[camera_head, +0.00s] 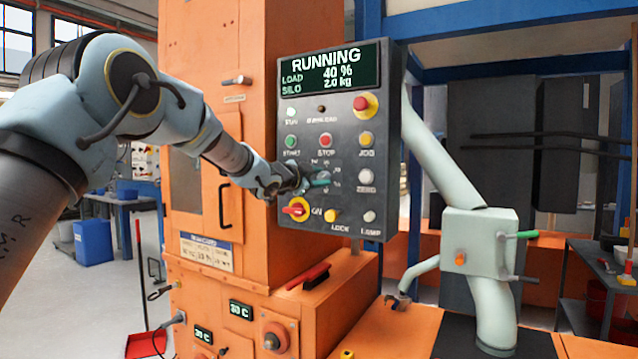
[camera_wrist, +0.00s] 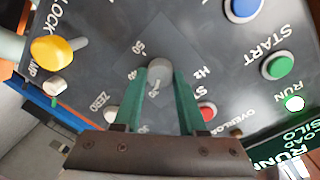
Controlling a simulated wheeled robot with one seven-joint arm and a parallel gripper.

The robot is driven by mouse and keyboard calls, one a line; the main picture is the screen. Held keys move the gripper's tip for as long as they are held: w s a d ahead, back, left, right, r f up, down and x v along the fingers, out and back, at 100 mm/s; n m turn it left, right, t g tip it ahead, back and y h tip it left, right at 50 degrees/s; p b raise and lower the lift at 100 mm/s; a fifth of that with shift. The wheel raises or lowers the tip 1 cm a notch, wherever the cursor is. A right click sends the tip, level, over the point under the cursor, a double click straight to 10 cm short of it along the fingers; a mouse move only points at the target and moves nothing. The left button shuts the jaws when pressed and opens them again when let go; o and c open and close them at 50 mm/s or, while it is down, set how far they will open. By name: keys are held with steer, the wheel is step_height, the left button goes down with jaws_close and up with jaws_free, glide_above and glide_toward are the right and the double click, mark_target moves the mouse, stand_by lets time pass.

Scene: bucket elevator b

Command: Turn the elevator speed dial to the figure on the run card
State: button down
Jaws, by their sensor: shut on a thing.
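The elevator speed dial is a small grey knob (camera_wrist: 159,72) on the dark control panel (camera_head: 385,190). My gripper (camera_head: 318,180) reaches the panel from the left. In the wrist view the green fingers (camera_wrist: 160,78) are shut on the knob, one on each side. Figures are printed around the knob, but the pointer and its exact setting cannot be read. In the head view my gripper hides most of the dial. The run card (camera_head: 207,252) is fixed to the orange housing at lower left; its figures are too small to read surely.
The panel display (camera_head: 330,70) reads RUNNING, LOAD 40 %, SILO 2.0 kg. Close around the dial are START (camera_head: 291,141), STOP (camera_head: 326,141), JOG (camera_head: 366,139) and ZERO (camera_head: 365,176) buttons. A red-and-yellow switch (camera_head: 296,209) sits just below my gripper, and a red mushroom button (camera_head: 363,104) above.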

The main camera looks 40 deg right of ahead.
stand_by(0.5)
steer(key=shift+c, duration=2.4)
jaws_free()
steer(key=b+v, duration=0.2)
steer(key=v, duration=0.9)
steer(key=shift+w, duration=0.1)
